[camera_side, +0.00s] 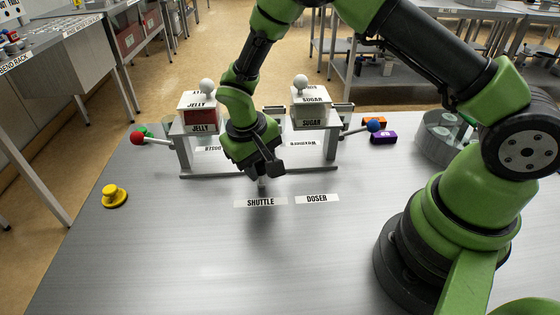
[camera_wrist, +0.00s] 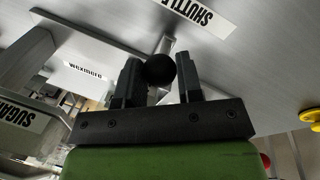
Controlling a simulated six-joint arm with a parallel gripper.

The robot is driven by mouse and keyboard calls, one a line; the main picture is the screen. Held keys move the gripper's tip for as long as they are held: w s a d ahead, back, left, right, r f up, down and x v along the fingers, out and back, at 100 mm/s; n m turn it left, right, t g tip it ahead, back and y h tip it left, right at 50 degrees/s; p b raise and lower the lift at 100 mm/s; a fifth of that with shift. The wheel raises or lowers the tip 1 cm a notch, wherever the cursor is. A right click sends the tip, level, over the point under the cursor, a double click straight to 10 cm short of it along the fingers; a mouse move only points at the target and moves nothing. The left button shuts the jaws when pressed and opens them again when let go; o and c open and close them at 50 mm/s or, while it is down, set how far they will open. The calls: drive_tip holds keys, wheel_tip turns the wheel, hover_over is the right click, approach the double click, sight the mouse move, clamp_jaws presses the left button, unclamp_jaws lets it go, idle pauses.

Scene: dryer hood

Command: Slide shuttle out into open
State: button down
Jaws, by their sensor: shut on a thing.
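The dosing stand has a red-filled JELLY hopper (camera_side: 200,113) on the left and a SUGAR hopper (camera_side: 312,108) on the right, each topped by a white ball. My gripper (camera_side: 262,170) points down at the stand's front, between the hoppers. In the wrist view its two dark fingers are shut on a black ball knob (camera_wrist: 160,70), which I take as the shuttle's handle. The shuttle body is mostly hidden behind my gripper and the stand. The SHUTTLE label (camera_side: 260,202) lies on the table in front.
A red-knobbed lever (camera_side: 137,138) sticks out left of the stand and a blue-knobbed lever (camera_side: 374,125) right. A yellow knob (camera_side: 114,196) stands at the table's left. The front table is clear beyond the DOSER label (camera_side: 317,199).

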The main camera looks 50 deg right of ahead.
drive_tip(key=shift+w+a, duration=0.1)
drive_tip(key=shift+w, duration=0.05)
drive_tip(key=c, duration=0.8)
unclamp_jaws()
drive_tip(key=shift+r, duration=0.15)
drive_tip(key=r, duration=0.3)
drive_tip(key=a+r, duration=0.1)
drive_tip(key=r, duration=0.5)
drive_tip(key=shift+w+a+r, duration=0.15)
drive_tip(key=shift+a+r, duration=0.15)
drive_tip(key=shift+a, duration=0.1)
